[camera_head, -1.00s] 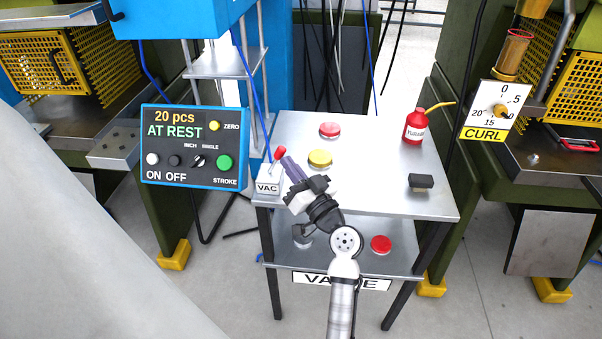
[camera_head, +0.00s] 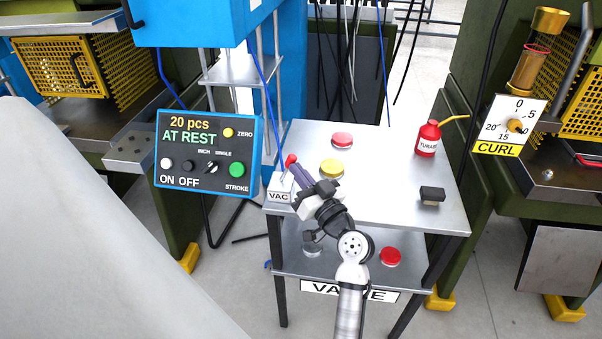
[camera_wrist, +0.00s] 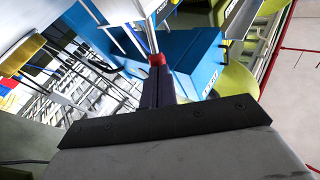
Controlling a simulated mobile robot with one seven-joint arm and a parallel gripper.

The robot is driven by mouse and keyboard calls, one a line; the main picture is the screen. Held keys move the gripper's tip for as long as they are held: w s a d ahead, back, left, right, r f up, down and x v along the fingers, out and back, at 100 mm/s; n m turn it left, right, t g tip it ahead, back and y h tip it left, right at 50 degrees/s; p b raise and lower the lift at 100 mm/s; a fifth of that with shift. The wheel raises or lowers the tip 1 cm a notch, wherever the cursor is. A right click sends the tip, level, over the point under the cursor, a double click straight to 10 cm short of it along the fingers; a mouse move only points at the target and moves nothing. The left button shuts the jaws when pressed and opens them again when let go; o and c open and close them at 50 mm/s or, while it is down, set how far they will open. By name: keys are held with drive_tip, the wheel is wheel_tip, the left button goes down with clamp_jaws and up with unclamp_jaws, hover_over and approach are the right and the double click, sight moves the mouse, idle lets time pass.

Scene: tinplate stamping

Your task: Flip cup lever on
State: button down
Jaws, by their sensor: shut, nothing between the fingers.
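The cup lever is a thin rod with a red knob (camera_head: 291,160) on the white VAC box (camera_head: 279,194), at the left front corner of the grey table. It leans up and to the right in the head view. My gripper (camera_head: 298,170) is shut and empty, its purple fingers beside the knob on its right. In the wrist view the red knob (camera_wrist: 157,59) shows just beyond the tips of the purple fingers (camera_wrist: 157,76). I cannot tell whether they touch. The lower part of the lever is partly hidden by my fingers in the head view.
The blue control panel (camera_head: 208,152) reads "20 pcs AT REST" and stands close left of the VAC box. The table (camera_head: 385,205) carries red and yellow round lids (camera_head: 332,167), a red oil can (camera_head: 428,140) and a black block (camera_head: 432,195).

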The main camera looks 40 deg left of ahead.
drive_tip(key=a+n+h+p, duration=0.1)
drive_tip(key=s+a+r+n+g+h+p, duration=0.1)
drive_tip(key=n, duration=0.1)
drive_tip(key=a+r+n+h+p, duration=0.1)
drive_tip(key=shift+s+r+h, duration=0.15)
drive_tip(key=shift+s+h, duration=0.15)
drive_tip(key=shift+s, duration=0.1)
drive_tip(key=shift+s+a+n+h, duration=0.25)
drive_tip(key=shift+a+n+h, duration=0.05)
drive_tip(key=shift+n+h, duration=0.3)
